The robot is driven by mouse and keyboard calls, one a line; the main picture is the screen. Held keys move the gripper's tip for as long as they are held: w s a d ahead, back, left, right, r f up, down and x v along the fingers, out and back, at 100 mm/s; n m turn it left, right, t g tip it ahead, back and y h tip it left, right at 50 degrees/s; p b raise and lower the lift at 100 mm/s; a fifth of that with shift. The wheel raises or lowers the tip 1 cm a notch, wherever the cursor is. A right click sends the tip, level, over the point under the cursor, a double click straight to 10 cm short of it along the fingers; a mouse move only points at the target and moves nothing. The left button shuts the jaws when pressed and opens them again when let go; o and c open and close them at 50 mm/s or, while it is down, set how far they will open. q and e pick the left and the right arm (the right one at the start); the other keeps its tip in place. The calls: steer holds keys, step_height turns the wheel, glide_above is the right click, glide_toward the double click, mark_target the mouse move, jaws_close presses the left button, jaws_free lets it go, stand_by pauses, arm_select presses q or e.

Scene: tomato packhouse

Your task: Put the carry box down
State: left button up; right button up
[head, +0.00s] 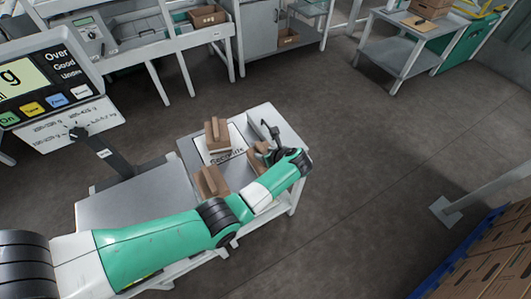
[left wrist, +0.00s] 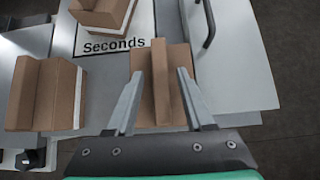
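A brown cardboard carry box with a raised middle handle (left wrist: 161,82) is directly below my left gripper (left wrist: 160,73) in the left wrist view. The two fingers stand on either side of the handle, with a gap on both sides, so the gripper is open. The box appears to rest on the grey table, near the lower edge of the white "Seconds" sheet (left wrist: 116,33). In the head view my left gripper (head: 266,150) and forearm partly hide this box (head: 257,163). My right gripper is not in view.
Another carry box (head: 217,134) stands on the "Seconds" sheet, and a third (head: 211,182) stands nearer on the table (head: 190,152). A dark bent handle (left wrist: 209,25) rises at the table's right side. A weighing scale display (head: 45,80) is at left. Floor beyond is clear.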

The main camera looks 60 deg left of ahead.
arm_select(q)
steer(key=shift+r+p, duration=0.3)
steer(key=shift+r, duration=0.05)
steer(key=p+v, duration=0.4)
steer(key=v, duration=0.7)
steer(key=shift+d+r, duration=0.2)
steer(key=shift+d, duration=0.15)
